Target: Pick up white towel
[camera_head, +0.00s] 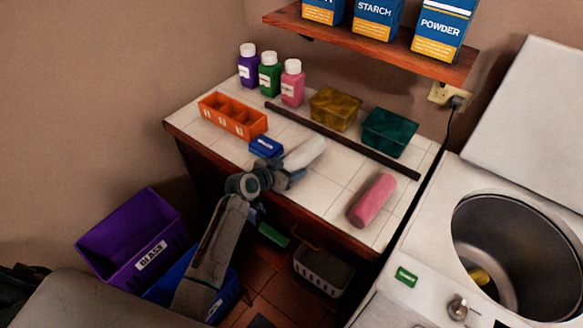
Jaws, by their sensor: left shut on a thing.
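The white towel (307,153) is a pale, rolled-looking shape over the white tiled counter (330,190), in the middle of the head view. My left gripper (288,171) is shut on its near-left end. The towel slants up and to the right from the fingers. I cannot tell whether it touches the tiles. My right gripper is not in view.
A blue box (265,147) sits just left of the gripper, beside an orange divided tray (233,116). A pink roll (372,200) lies to the right. A dark bar (340,140) crosses the counter behind the towel. An open washer (520,250) stands at right.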

